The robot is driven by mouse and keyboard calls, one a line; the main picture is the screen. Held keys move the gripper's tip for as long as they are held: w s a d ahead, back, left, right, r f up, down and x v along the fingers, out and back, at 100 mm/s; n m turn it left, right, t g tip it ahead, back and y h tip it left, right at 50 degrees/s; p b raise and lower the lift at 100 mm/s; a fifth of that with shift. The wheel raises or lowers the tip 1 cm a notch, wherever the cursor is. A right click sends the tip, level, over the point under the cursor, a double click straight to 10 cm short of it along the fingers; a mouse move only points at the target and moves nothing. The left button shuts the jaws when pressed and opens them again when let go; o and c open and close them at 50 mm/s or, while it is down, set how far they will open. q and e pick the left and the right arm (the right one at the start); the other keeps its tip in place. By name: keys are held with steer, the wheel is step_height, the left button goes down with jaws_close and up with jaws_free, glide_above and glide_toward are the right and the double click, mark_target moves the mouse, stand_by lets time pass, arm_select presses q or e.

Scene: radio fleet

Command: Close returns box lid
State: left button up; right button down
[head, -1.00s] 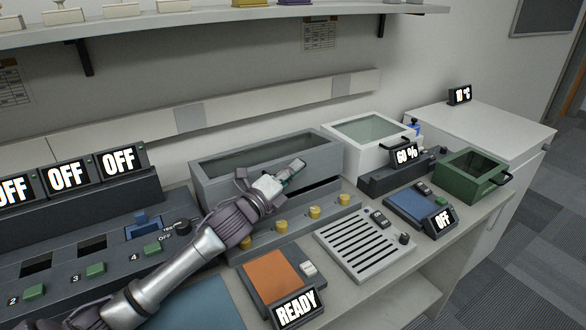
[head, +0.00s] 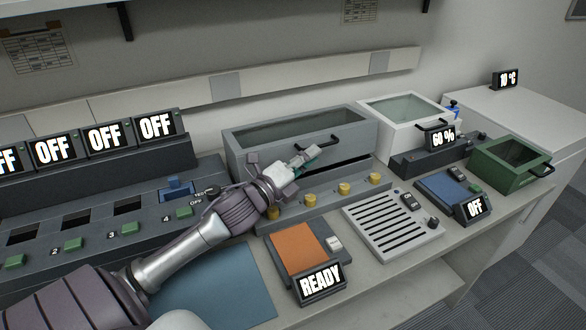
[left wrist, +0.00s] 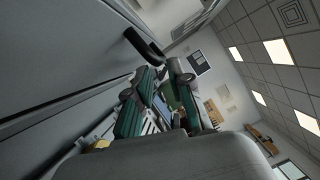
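No label in view names the returns box. The long grey box (head: 240,162) with a framed, glassy-looking top stands at the back of the bench, with a dark bar handle (head: 318,141) on its upper front. I cannot tell whether its lid is fully down. My left gripper (head: 307,158) is in front of this box, just below and left of the handle, apparently apart from it. In the left wrist view its teal-padded fingers (left wrist: 158,100) stand apart with nothing between them, and the dark handle (left wrist: 143,46) is close beyond them. My right gripper is out of view.
A white box (head: 366,119) and a green box (head: 493,172), both with dark handles, stand to the right. Yellow knobs (head: 343,189) line the ledge below the grey box. A slotted grey tray (head: 425,250) and an orange pad (head: 298,248) lie in front.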

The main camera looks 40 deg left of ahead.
arm_select(q)
steer(key=s, duration=0.6)
steer(key=shift+a+f, duration=0.3)
steer(key=shift+a, duration=0.05)
